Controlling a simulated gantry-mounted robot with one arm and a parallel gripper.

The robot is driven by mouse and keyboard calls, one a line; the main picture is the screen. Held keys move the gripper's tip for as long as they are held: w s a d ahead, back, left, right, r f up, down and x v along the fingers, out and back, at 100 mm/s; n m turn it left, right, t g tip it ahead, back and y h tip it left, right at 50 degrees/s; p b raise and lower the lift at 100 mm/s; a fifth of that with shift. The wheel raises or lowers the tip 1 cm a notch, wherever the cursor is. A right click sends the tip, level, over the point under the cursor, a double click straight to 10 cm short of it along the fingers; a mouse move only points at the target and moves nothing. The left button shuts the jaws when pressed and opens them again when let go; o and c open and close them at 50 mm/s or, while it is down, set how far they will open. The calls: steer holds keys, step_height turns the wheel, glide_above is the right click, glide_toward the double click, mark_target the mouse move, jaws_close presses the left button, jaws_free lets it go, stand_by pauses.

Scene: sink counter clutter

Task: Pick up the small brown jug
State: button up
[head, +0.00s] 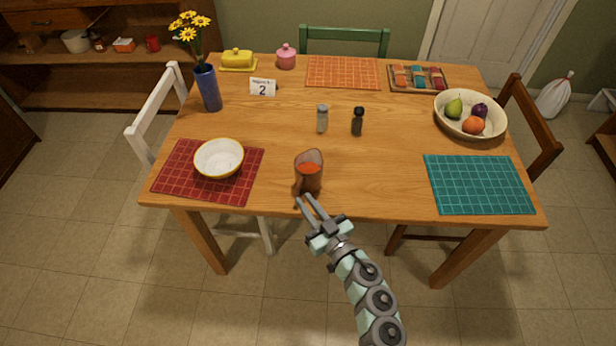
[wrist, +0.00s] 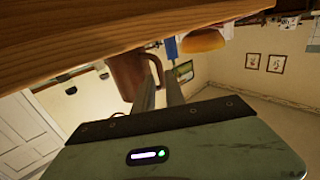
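The small brown jug (head: 308,180) stands upright near the table's front edge, with orange-red contents showing inside. Its handle side faces the front, towards my gripper. My gripper (head: 303,199) is just in front of the jug, low by the table's front edge, with its two fingers apart. In the wrist view the jug (wrist: 124,74) is just beyond the fingertips (wrist: 160,84), and its handle loop appears near the gap between them. I cannot tell whether a finger touches the handle.
A white bowl (head: 219,160) on a red placemat (head: 173,183) is left of the jug. Two shakers (head: 322,118) (head: 357,122) stand behind it. A teal placemat (head: 478,184) and a fruit bowl (head: 445,118) are at right. The wooden table (head: 385,180) is bare right of the jug.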

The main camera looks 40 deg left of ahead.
mark_target(298, 193)
steer(key=b+x, duration=0.1)
steer(key=x, duration=0.2)
steer(key=shift+a, duration=0.4)
steer(key=shift+w+a, duration=0.15)
steer(key=shift+a, duration=0.3)
steer(key=shift+d, duration=0.1)
steer(key=shift+c, duration=0.3)
jaws_close()
steer(key=shift+r, duration=0.15)
stand_by(0.3)
